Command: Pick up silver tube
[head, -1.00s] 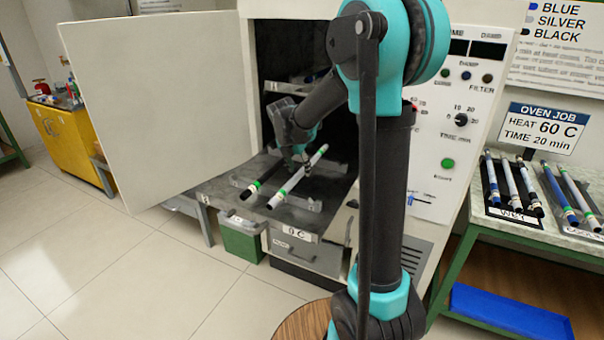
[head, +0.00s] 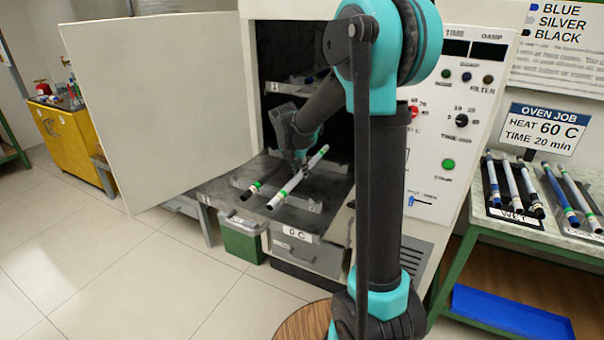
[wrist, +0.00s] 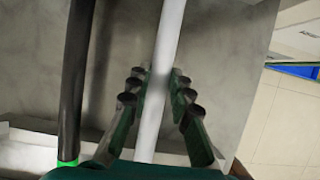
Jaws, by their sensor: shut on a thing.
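The silver tube (head: 290,187) has a green band near its lower end and lies slanted over the pulled-out oven tray (head: 218,190). It also runs between my fingers in the wrist view (wrist: 158,95). My gripper (head: 302,162) is shut on the tube. The fingers (wrist: 156,92) stand on both sides of it in the wrist view. A black tube (head: 254,188) with a green band lies to the left of the silver tube, apart from my fingers, and it also shows in the wrist view (wrist: 75,80). Part of my gripper is hidden behind the arm.
The open oven door (head: 155,105) stands at the left and the oven walls surround the tray's back. A green bin (head: 240,240) stands below the tray. At the right, a bench (head: 465,235) bears trays with several tubes.

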